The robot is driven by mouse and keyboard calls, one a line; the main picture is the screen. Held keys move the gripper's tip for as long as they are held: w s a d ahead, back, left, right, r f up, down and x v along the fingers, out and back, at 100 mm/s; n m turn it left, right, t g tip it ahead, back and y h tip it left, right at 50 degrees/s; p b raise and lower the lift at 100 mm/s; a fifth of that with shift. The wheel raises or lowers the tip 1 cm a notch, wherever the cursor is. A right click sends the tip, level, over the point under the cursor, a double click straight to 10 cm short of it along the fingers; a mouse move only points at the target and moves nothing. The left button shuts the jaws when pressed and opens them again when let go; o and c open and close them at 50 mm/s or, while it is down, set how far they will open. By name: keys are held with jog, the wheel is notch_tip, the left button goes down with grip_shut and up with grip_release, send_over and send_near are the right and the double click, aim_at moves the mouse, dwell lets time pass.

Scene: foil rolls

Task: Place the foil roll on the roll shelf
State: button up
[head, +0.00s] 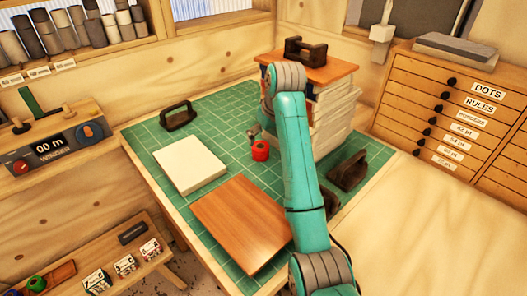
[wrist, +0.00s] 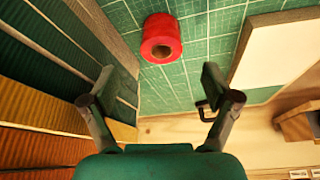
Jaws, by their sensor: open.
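The red foil roll (head: 260,152) stands on the green cutting mat (head: 215,122), close to the stacked paper. In the wrist view the red roll (wrist: 155,28) lies beyond my fingertips, with its hollow core showing. My gripper (wrist: 158,80) is open, with nothing between its fingers, and apart from the roll. In the head view my gripper (head: 254,132) is just above and beside the roll, partly hidden by my arm. A shelf (head: 92,58) at the upper left holds several grey rolls above size labels. I cannot tell whether this is the roll shelf.
A white pad (head: 190,164) and a wooden board (head: 242,222) lie on the mat. The paper stack (head: 335,120) rises right of the roll. Dark handled tools (head: 178,115) stand nearby. A winder (head: 62,148) is at left; a low rack (head: 132,268) is below it.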

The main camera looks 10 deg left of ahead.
aim_at(260, 146)
jog(key=shift+a+x, duration=0.2)
jog(key=shift+x, duration=3.7)
jog(key=shift+w+r, duration=0.1)
jog(key=shift+w, duration=0.05)
jog(key=shift+c, duration=0.2)
jog(key=c, duration=1.4)
